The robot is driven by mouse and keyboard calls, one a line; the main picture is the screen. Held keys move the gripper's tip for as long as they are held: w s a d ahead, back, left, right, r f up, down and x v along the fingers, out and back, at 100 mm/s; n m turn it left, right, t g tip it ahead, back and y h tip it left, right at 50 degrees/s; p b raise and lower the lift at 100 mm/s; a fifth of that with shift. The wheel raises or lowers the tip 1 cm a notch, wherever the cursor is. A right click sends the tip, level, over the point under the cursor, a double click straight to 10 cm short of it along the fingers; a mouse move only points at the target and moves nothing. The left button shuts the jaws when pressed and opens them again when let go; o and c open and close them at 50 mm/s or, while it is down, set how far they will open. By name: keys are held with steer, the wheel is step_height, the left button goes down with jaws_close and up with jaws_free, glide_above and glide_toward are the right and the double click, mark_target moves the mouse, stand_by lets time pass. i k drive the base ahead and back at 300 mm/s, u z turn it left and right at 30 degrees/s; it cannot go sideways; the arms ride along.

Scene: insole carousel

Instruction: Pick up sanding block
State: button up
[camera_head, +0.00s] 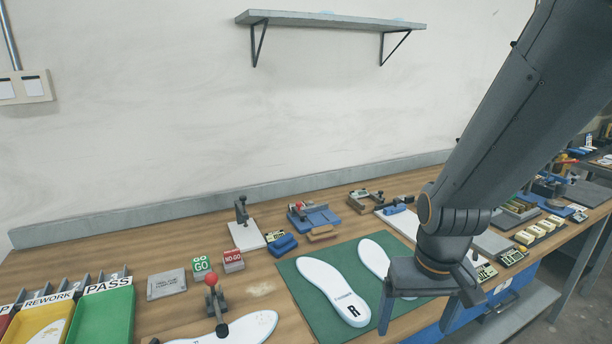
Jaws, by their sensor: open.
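My gripper (416,322) hangs at the lower right of the head view, fingers apart and pointing down, with nothing visible between them. It is over the right part of the green mat (318,320), by the front edge of the bench. A small blue block (283,245) lies just behind the mat's left back corner. A tan block (322,233) lies to its right, in front of a blue fixture (316,216). I cannot tell for sure which of these is the sanding block. Both are apart from my gripper, behind and left of it.
Two white insoles lie on the mat, one marked R (332,288), the other (374,257) partly behind my gripper. GO (203,267) and NO-GO (233,261) blocks stand left. A red-knobbed tool (214,298) rises near the front. A green PASS tray (106,312) is far left.

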mark_target(279, 247)
steer(key=u, duration=0.9)
steer(key=k, duration=0.55)
steer(key=z, duration=0.45)
steer(key=i, duration=1)
steer(key=u, duration=0.05)
